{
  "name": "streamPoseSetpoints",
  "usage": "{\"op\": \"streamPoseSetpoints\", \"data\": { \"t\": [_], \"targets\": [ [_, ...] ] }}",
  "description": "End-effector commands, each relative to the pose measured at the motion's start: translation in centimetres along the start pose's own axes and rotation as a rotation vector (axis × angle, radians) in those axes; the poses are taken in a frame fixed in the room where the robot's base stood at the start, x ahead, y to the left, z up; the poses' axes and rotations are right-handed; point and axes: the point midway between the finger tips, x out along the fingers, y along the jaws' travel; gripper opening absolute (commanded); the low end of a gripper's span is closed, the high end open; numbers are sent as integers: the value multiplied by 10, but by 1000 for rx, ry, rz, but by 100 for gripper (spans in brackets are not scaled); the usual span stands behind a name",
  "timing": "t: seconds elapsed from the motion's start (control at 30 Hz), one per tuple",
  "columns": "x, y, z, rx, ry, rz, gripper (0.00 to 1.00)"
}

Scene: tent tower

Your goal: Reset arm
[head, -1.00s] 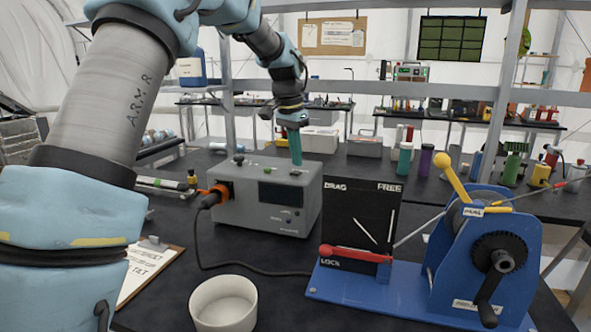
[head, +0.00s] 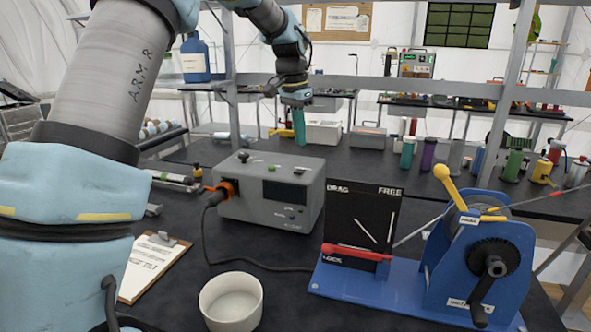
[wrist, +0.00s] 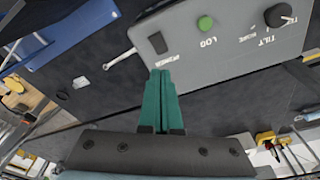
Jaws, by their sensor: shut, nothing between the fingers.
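My gripper (head: 299,125) has teal fingers and hangs pointing down, above and behind the grey control box (head: 270,192). In the wrist view the two teal fingers (wrist: 160,100) lie together with nothing between them. The box's top, with a dark switch, a green button (wrist: 205,23) marked LOG and a black TILT knob (wrist: 278,15), shows beyond the fingertips. The fingers look apart from the box. My blue and grey arm fills the left of the head view.
A blue winch stand (head: 476,262) with a red lever (head: 356,252) and yellow-knobbed handle stands at right. A white bowl (head: 231,303) and clipboard (head: 150,265) are in front. A cable runs from the box. Shelf posts and rails stand behind; bottles (head: 428,154) are at back right.

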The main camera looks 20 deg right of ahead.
Motion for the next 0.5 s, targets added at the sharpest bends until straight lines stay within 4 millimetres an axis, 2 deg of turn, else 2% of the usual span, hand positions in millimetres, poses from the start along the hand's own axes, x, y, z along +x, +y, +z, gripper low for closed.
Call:
{"op": "streamPoseSetpoints", "data": {
  "t": [0.17,0.27,0.37,0.47,0.5],
  "targets": [
    [0,-1,1,-3,0,-1,0],
    [1,-7,14,-37,-3,-7,0],
    [6,-21,51,-134,-10,-24,0],
    [12,-35,110,-288,-17,-49,0],
    [16,-39,137,-358,-19,-61,0]
  ]
}}
